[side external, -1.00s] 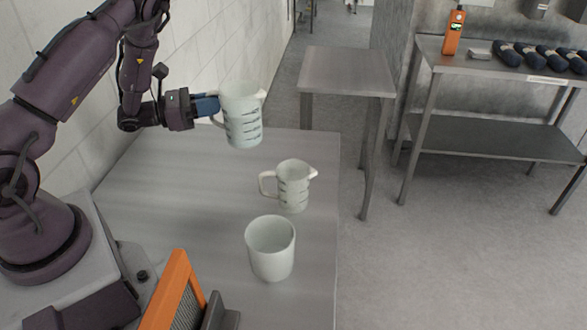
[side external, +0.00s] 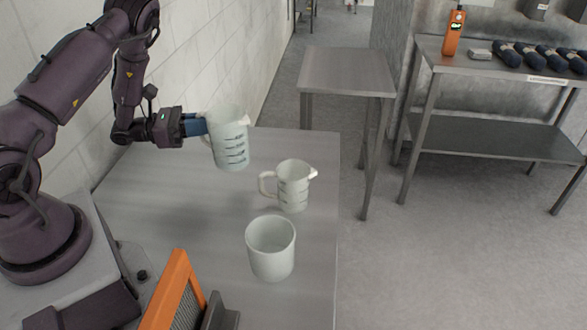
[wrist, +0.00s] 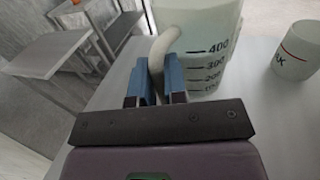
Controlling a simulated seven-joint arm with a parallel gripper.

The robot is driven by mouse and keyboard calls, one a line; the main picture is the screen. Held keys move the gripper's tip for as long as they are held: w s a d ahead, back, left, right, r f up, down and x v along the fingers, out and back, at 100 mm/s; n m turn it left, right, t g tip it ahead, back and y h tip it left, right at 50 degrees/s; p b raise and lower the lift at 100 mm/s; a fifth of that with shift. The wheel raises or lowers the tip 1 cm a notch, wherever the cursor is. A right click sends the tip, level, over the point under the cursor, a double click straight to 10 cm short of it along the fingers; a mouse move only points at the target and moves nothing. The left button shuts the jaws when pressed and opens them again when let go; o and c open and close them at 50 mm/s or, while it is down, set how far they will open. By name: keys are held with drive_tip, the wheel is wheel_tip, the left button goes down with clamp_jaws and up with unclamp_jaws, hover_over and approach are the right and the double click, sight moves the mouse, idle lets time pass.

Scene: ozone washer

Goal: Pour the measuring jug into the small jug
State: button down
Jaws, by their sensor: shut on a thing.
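The measuring jug (side external: 229,142) is pale, with dark graduations, and is held above the left part of the table. It looks nearly upright. My gripper (side external: 203,125) has its blue fingers shut on the jug's handle; the wrist view shows the handle between the fingers (wrist: 156,75) and the jug's wall (wrist: 205,45) with numbers up to 400. The small jug (side external: 293,187) stands upright on the table, right of and nearer the camera than the held jug, handle to the left and spout to the right.
A white handleless beaker (side external: 270,255) stands nearer the camera. A white vessel with a red line (wrist: 300,52) shows at the right in the wrist view. An orange-framed object (side external: 172,290) is at the front. The metal table (side external: 180,215) is clear on its left.

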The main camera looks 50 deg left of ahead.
sight(208, 142)
wheel_tip(208, 142, down, 6)
drive_tip(key=shift+r, duration=0.1)
drive_tip(key=shift+d, duration=0.1)
idle(0.3)
drive_tip(key=shift+w+d+r+m+g+y, duration=0.2)
drive_tip(key=shift+d+r+m+g, duration=0.15)
drive_tip(key=shift+r+g, duration=0.15)
drive_tip(key=shift+w+d+r+m+g+y, duration=0.15)
drive_tip(key=shift+d+r+m+g+y, duration=0.1)
drive_tip(key=shift+r+m+g, duration=0.25)
drive_tip(key=shift+w+d+r+m+g+y, duration=0.25)
drive_tip(key=shift+d+r+g+y, duration=0.15)
drive_tip(key=shift+d+r, duration=0.15)
drive_tip(key=shift+m+g+y, duration=0.5)
drive_tip(key=shift+g+y, duration=0.3)
drive_tip(key=shift+y, duration=0.05)
drive_tip(key=shift+w+d+r, duration=0.35)
drive_tip(key=shift+d+r, duration=0.25)
drive_tip(key=shift+r, duration=0.2)
drive_tip(key=shift+w+d+r, duration=0.3)
drive_tip(key=shift+d+r, duration=0.25)
drive_tip(key=shift+r, duration=0.2)
drive_tip(key=shift+w+d+r+y+p, duration=0.25)
drive_tip(key=shift+d+r+y+p, duration=0.1)
drive_tip(key=shift+d+r, duration=0.1)
drive_tip(key=shift+r+g, duration=0.1)
drive_tip(key=shift+g, duration=0.2)
drive_tip(key=shift+r, duration=0.1)
